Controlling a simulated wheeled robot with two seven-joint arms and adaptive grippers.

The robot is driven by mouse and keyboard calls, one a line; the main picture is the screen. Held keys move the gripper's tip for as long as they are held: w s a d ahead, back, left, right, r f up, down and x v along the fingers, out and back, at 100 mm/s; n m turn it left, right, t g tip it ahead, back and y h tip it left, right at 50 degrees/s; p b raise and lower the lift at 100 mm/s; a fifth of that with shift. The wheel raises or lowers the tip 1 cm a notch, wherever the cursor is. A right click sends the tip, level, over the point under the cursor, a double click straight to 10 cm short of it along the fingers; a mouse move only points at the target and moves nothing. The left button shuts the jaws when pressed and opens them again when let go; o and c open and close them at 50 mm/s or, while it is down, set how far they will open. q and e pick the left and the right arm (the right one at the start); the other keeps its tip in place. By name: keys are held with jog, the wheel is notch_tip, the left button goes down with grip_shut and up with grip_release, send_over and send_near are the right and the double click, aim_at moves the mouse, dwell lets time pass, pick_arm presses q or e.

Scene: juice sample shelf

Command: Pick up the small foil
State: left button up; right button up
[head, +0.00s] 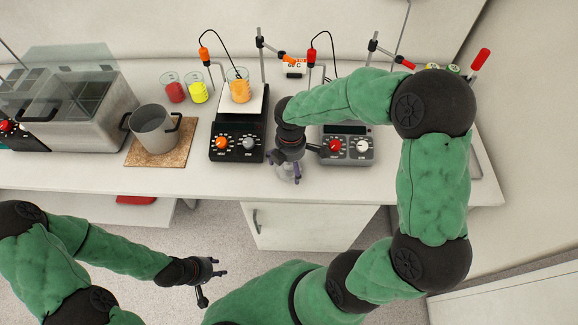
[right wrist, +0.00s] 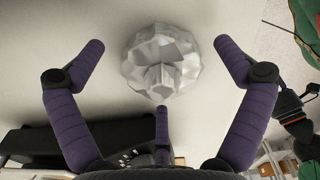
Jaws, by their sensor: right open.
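The small foil (right wrist: 163,58) is a crumpled, faceted silver-grey piece on the pale bench top in the right wrist view. In the head view the foil (head: 288,175) shows only partly, beneath my right gripper (head: 284,169) near the bench's front edge. In the right wrist view my right gripper (right wrist: 158,60) is open, with its purple fingers spread on either side of the foil and a third finger below it. The foil is not gripped. My left gripper (head: 219,269) is low at the left, over the floor, away from the bench; its opening is unclear.
A black hotplate (head: 237,142) with a beaker of orange liquid (head: 239,88) stands just left of my right gripper. A grey hotplate (head: 346,147) stands to its right. A pot (head: 154,129), red beaker (head: 173,90) and yellow beaker (head: 196,89) stand further left.

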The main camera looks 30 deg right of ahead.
jog(key=c, duration=0.9)
jog(key=shift+r, duration=0.15)
